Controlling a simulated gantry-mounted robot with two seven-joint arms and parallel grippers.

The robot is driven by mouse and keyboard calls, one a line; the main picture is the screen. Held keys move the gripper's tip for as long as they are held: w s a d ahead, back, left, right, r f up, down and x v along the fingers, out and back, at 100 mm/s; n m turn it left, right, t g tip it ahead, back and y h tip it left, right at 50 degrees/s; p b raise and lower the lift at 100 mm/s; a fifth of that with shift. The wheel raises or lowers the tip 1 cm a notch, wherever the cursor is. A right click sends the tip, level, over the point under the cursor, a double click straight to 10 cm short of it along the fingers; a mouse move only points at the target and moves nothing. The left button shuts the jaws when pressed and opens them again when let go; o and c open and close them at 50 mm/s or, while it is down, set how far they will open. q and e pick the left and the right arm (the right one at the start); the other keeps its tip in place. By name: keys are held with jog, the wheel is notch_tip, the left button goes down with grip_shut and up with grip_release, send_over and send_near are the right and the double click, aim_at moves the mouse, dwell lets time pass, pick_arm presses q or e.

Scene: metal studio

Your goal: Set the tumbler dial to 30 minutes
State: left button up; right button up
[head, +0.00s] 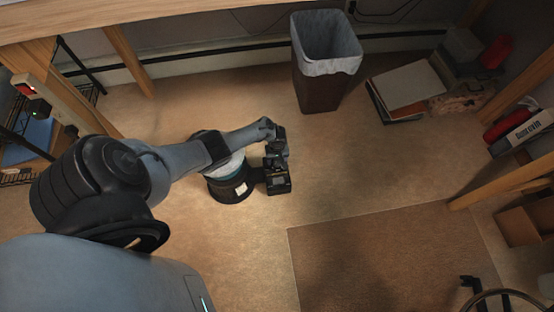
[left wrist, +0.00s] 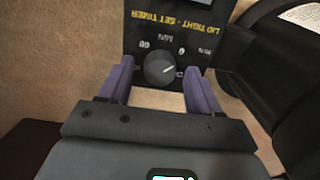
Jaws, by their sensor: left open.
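The tumbler (head: 231,188) stands on the floor, a dark round base with a paler upper part that my left arm partly covers. Its black timer box (head: 277,185) is on its right side. In the left wrist view, the timer panel (left wrist: 135,50) has yellow lettering, upside down, with 60 and 0 marks. The round grey dial (left wrist: 159,68) has a white pointer line slanting up and right. My left gripper (left wrist: 158,72) is open, its purple fingers on either side of the dial; contact cannot be told.
A lined waste bin (head: 322,85) stands behind the tumbler. Stacked boards (head: 405,88) lie at the back right. A wooden bench leg (head: 500,185) and a cardboard box (head: 525,215) are at the right. A flat brown mat (head: 390,255) lies in front, and the floor around the tumbler is clear.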

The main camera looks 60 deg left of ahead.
pick_arm(q)
jog(key=shift+f, duration=0.15)
jog(key=shift+c, duration=0.3)
jog(key=c, duration=1)
